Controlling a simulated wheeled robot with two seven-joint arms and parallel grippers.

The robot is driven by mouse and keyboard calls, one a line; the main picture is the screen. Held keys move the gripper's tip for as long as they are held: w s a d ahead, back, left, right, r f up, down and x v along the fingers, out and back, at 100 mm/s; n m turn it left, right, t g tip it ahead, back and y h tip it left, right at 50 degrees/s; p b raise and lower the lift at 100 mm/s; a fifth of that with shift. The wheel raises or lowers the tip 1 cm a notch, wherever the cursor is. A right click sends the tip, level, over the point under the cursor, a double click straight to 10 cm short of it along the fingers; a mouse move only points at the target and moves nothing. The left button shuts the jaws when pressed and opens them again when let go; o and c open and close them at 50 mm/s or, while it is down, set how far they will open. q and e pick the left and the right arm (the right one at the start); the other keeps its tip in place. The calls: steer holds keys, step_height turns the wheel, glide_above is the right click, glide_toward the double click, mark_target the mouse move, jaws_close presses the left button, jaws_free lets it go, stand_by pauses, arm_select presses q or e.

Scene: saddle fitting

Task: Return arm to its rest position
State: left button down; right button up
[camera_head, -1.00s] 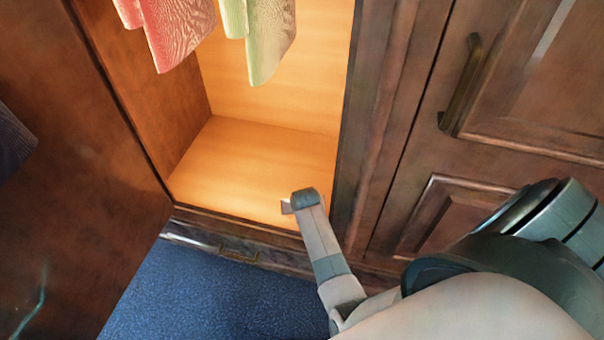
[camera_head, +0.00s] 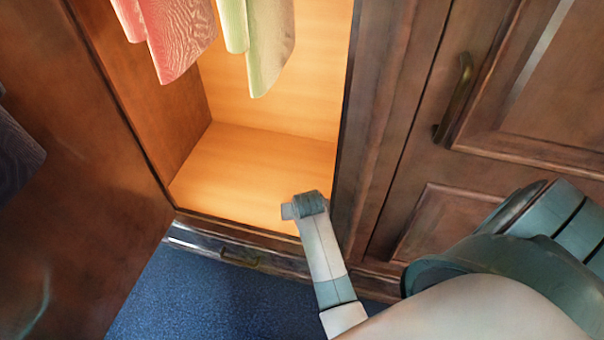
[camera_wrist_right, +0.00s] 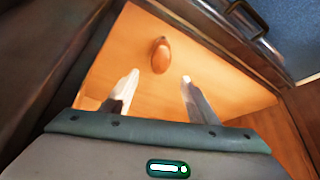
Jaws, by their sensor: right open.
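My right arm comes in from the lower right of the head view, and its end with the right gripper (camera_head: 288,211) is over the front of the open wardrobe compartment. In the right wrist view the right gripper (camera_wrist_right: 161,78) is open, with its two fingers apart and nothing between them. A smooth brown oval object (camera_wrist_right: 160,57) shows on the orange wooden surface beyond the fingertips, apart from them. In the head view I cannot see this object. My left gripper is not in view.
An open door (camera_head: 75,190) stands on the left, a closed door with a handle (camera_head: 455,98) on the right. A drawer (camera_head: 240,254) lies below, over blue carpet (camera_head: 190,300).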

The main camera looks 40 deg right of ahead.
steer(key=shift+f, duration=0.1)
stand_by(0.6)
arm_select(q)
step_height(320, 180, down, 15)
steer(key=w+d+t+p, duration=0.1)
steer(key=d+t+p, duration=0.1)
steer(key=p, duration=0.8)
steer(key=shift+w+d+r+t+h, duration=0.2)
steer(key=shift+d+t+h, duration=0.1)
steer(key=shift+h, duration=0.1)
arm_select(e)
steer(key=s+a+f+n+y, duration=0.1)
steer(key=s+a+f, duration=0.3)
steer(key=s, duration=0.4)
steer(key=s+a+f+n+y, duration=0.1)
steer(key=s+a+f+n, duration=0.3)
steer(key=s, duration=0.5)
steer(key=s+a+f+n+y, duration=0.2)
steer(key=s+a+f, duration=0.4)
steer(key=s+f, duration=0.1)
steer(key=shift+s+f+n, duration=0.25)
steer(key=shift+s+n, duration=0.15)
steer(key=shift+s, duration=0.35)
steer(key=shift+a, duration=0.1)
